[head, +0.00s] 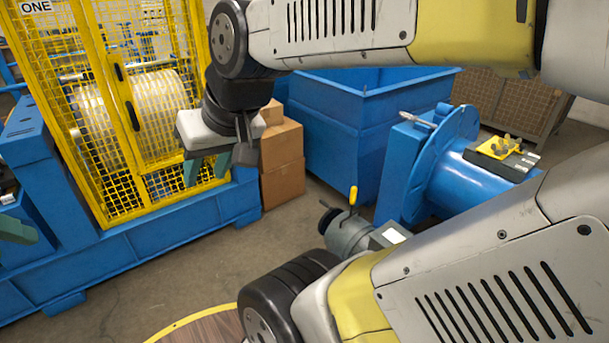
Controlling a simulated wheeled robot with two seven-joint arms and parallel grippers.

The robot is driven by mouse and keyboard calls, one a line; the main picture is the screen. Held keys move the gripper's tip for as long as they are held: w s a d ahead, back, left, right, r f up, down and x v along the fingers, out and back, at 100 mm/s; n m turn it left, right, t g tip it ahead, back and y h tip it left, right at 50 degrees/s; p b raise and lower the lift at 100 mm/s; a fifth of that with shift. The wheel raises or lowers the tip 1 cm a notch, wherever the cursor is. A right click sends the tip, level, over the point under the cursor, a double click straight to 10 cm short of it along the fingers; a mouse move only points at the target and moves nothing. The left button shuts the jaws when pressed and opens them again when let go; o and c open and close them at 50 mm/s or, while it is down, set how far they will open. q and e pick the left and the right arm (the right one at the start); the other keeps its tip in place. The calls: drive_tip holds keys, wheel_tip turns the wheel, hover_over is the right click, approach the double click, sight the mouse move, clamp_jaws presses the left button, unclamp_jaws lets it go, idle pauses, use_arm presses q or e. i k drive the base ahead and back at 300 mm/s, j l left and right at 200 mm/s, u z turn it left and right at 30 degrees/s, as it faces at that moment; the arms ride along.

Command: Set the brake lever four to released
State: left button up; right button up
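A short lever with a yellow grip (352,195) stands upright on a grey housing (350,232) on the floor side of the blue machine. No number can be read on it, so I cannot tell whether it is brake lever four. A second lever, a thin metal one (416,119), sticks out at the blue flanged drum. A green finger-like part (15,229) at the left edge seems to be my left gripper, mostly out of frame.
A yellow mesh cage (130,110) labelled ONE stands on a blue base at left. Cardboard boxes (282,160) and a blue bin (335,120) stand behind. A blue drum (470,180) carries a yellow-topped control box (505,148). Bare floor (215,265) lies between.

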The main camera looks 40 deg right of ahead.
sight(353, 190)
drive_tip(key=i+z, duration=0.35)
drive_tip(key=i+j+z, duration=0.15)
drive_tip(key=i+z, duration=0.15)
drive_tip(key=i, duration=0.2)
drive_tip(key=i+l+z, duration=0.1)
drive_tip(key=z, duration=0.35)
drive_tip(key=i+z, duration=0.25)
drive_tip(key=z, duration=0.2)
drive_tip(key=i+z, duration=0.2)
drive_tip(key=z, duration=0.25)
drive_tip(key=i+j+z, duration=0.1)
drive_tip(key=z, duration=0.35)
drive_tip(key=i, duration=0.1)
